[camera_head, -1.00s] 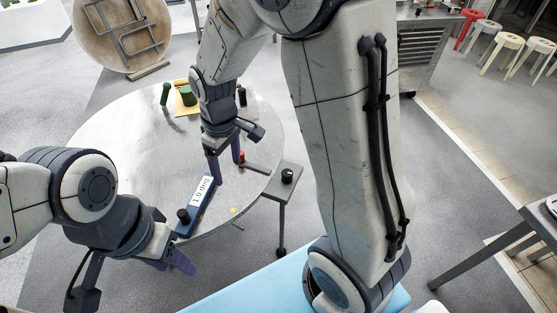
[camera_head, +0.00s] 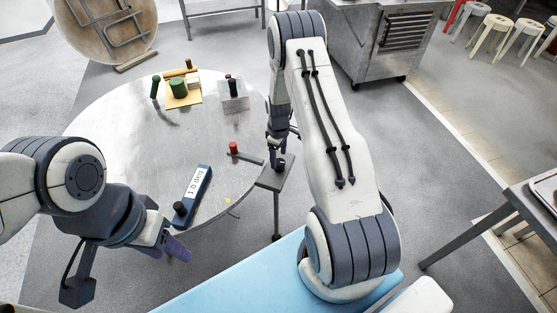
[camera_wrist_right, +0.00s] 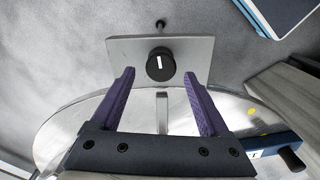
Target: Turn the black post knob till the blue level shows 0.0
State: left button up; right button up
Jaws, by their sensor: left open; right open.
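The black post knob (camera_head: 281,166) stands on a small grey plate at the round table's right edge. In the right wrist view the knob (camera_wrist_right: 160,64), with a white mark on top, lies between and just beyond the fingertips. My right gripper (camera_wrist_right: 159,77) is open with purple fingers; in the head view it is over the knob, its fingers mostly hidden. The blue level (camera_head: 193,191) lies on the table and reads 1.0 deg; its end also shows in the right wrist view (camera_wrist_right: 272,147). My left gripper (camera_head: 172,247) is open and empty, near the table's front edge.
The metal round table (camera_head: 130,150) carries a red-topped post (camera_head: 233,147) on a bar and a wooden block with a green cylinder (camera_head: 178,88). A light blue surface (camera_head: 235,280) lies in front. Mid-table is clear.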

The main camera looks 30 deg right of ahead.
aim_at(278, 161)
jog(key=shift+f, duration=1.8)
grip_shut()
